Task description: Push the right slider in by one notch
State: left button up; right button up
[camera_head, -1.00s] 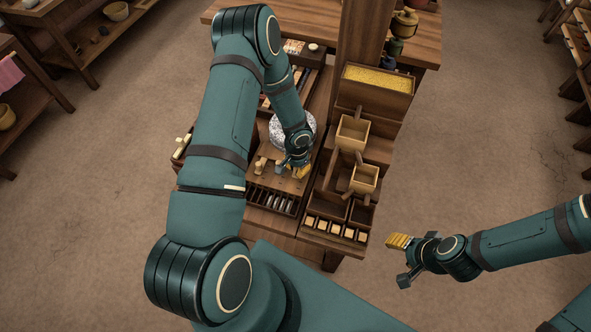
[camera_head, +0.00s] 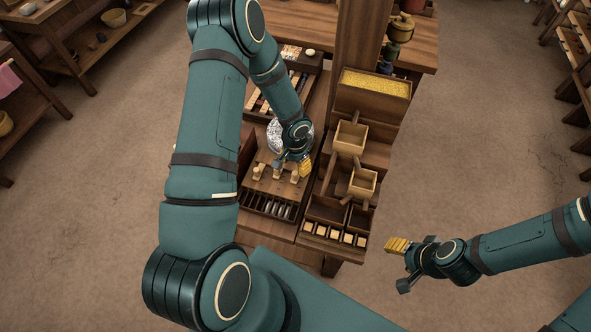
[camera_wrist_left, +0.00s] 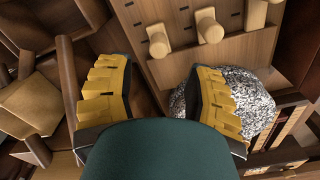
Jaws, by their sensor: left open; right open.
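Three pale wooden slider pegs stand on a wooden board (camera_wrist_left: 165,70). In the head view the right slider (camera_head: 294,176) is just below my left gripper (camera_head: 293,163), beside the middle slider (camera_head: 276,173) and left slider (camera_head: 258,172). The wrist view is turned round, so the right slider (camera_wrist_left: 157,42) is leftmost there, beyond the open fingertips and apart from them. The middle (camera_wrist_left: 208,25) and left (camera_wrist_left: 258,12) ones also show. My left gripper (camera_wrist_left: 160,92) is open with nothing between its yellow fingers. My right gripper (camera_head: 402,264) is open and empty, off the bench's right side.
A speckled millstone (camera_head: 275,133) lies behind the sliders, close to one left finger in the wrist view. Small wooden hoppers (camera_head: 350,138) and a grain bin (camera_head: 375,84) stand to the right. A slotted rack (camera_head: 268,206) lies in front.

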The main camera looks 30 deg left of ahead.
aim_at(295, 172)
pick_arm(q)
notch_tip(295, 172, up, 7)
jog(key=shift+f, duration=0.15)
dwell(0.5)
